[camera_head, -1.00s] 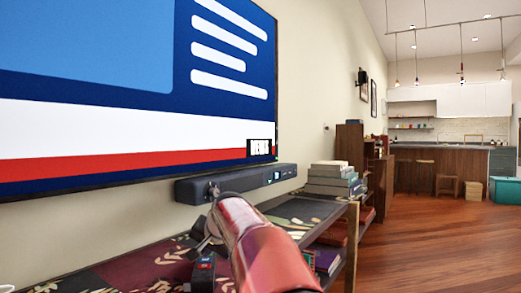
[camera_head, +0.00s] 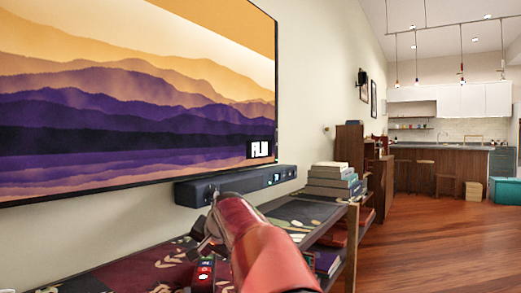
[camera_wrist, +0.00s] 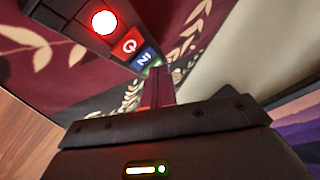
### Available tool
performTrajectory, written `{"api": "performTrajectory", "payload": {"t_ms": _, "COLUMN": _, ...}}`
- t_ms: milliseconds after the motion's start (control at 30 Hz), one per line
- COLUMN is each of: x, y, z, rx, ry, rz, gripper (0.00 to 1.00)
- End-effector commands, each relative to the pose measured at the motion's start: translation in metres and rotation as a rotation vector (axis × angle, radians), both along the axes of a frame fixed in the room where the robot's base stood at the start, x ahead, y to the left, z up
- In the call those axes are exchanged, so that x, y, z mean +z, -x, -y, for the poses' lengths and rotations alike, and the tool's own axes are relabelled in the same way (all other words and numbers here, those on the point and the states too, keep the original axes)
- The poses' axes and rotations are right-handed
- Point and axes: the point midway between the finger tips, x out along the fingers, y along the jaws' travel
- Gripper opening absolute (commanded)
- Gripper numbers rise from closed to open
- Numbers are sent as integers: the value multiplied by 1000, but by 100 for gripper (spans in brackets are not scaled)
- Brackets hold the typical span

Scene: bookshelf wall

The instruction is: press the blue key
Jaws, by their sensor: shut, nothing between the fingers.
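A dark remote (camera_head: 203,275) lies on the patterned cloth on the shelf top, partly hidden by my arm in the head view. In the wrist view the remote (camera_wrist: 75,12) shows a round lit lamp, white with a red rim (camera_wrist: 103,22), then a red key (camera_wrist: 129,45) and the blue key (camera_wrist: 144,59) with a white mark. A bit of green (camera_wrist: 152,68) shows past the blue key, close to my fingertips. My gripper (camera_wrist: 158,74) is shut and empty, its tips just beyond the blue key. I cannot tell whether they touch the remote.
Stacked books (camera_head: 333,181) stand on the shelf to the right. The wooden floor (camera_head: 430,245) at right is clear.

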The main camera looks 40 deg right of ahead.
Motion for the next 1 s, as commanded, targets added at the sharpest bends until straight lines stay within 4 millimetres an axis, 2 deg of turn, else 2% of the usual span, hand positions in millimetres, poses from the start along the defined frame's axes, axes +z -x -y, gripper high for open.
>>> {"api": "performTrajectory", "payload": {"t_ms": 267, "x": 2, "y": 0, "z": 0, "rx": 0, "ry": 0, "rz": 0, "gripper": 0}}
{"api": "performTrajectory", "payload": {"t_ms": 800, "x": 55, "y": 0, "z": 0, "rx": 0, "ry": 0, "rz": 1, "gripper": 0}}
{"api": "performTrajectory", "payload": {"t_ms": 1000, "x": 60, "y": 0, "z": 0, "rx": 0, "ry": 0, "rz": 0, "gripper": 0}}
